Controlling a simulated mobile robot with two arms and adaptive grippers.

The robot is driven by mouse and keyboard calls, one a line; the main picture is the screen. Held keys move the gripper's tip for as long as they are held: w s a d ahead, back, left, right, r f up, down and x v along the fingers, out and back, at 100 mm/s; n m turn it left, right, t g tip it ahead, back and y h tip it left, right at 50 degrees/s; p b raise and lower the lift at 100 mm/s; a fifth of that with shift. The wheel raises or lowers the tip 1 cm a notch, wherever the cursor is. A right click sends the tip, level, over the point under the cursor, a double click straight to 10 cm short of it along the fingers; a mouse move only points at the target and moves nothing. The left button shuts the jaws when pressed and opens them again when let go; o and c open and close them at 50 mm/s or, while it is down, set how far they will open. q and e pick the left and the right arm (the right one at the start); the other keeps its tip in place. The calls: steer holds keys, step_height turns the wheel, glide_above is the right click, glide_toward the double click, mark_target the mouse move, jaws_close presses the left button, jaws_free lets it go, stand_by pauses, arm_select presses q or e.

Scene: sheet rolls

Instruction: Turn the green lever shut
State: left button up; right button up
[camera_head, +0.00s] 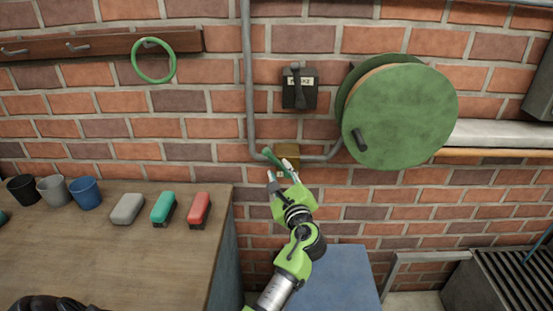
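The green lever (271,157) sits on a brass valve body (288,150) in the grey pipe, low on the brick wall. The lever slants from upper left to lower right, at an angle to the horizontal pipe run. My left gripper (279,171) reaches up to it from below. Its two fingertips are apart, with the lower right part of the lever at or just beyond them. I cannot tell whether either finger touches it. The gripper hides part of the lever and valve. My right gripper is not in view.
The pipe (250,80) runs down the wall and bends right towards a large green reel (400,115). A dark switch box (299,88) is above the valve. A wooden bench (110,245) with cups and brushes stands at left; a blue surface (340,280) lies below.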

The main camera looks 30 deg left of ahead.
mark_target(276, 162)
arm_select(q)
steer(key=x, duration=0.5)
steer(key=shift+w+a, duration=0.55)
steer(key=shift+a, duration=0.05)
jaws_close()
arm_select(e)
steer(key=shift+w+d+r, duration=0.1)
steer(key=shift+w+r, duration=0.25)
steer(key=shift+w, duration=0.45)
